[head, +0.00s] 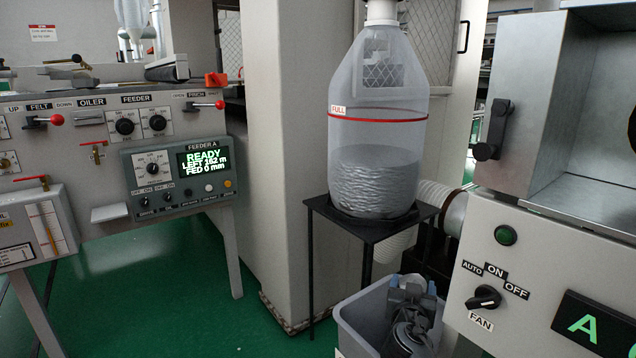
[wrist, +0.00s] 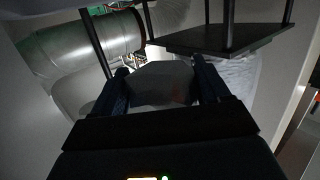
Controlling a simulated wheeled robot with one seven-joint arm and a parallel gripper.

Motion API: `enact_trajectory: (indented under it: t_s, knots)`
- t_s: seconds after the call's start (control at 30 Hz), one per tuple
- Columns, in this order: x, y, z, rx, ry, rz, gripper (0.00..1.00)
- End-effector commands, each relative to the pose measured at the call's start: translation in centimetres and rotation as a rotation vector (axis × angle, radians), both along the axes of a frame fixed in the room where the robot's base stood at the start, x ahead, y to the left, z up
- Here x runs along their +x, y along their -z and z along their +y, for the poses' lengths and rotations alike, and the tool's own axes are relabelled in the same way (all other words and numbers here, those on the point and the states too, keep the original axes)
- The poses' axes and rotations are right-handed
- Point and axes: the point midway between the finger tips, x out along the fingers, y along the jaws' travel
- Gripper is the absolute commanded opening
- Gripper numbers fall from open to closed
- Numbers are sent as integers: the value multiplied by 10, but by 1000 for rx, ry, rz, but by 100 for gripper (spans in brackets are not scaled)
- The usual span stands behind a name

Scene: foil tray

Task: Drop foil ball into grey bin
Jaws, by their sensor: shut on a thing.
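The grey bin (head: 362,318) stands open on the floor at the bottom centre of the head view, partly covered by my arm. My gripper (head: 411,284) shows over the bin's opening in that view; how high it is above the rim I cannot tell. In the wrist view my gripper (wrist: 163,80) has its two dark fingers closed on the sides of a dull grey rounded lump, the foil ball (wrist: 162,86). The ball is in shadow and its surface detail is hard to see.
A black stand (head: 372,229) with a large clear bottle (head: 378,130) rises just behind the bin. A grey machine with a fan switch (head: 484,297) is close on the right. A feeder panel (head: 180,178) is at left. Green floor (head: 190,300) is clear between.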

Motion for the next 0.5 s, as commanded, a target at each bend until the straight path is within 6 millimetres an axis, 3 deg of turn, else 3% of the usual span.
enact_trajectory:
  t_s: [0.13,0.17,0.4,0.5]
  knots:
    - [0,-1,0,0,0,-1,45]
    - [0,-1,0,0,0,-1,76]
    - [0,-1,0,0,0,0,99]
    - [0,-1,0,0,0,0,100]
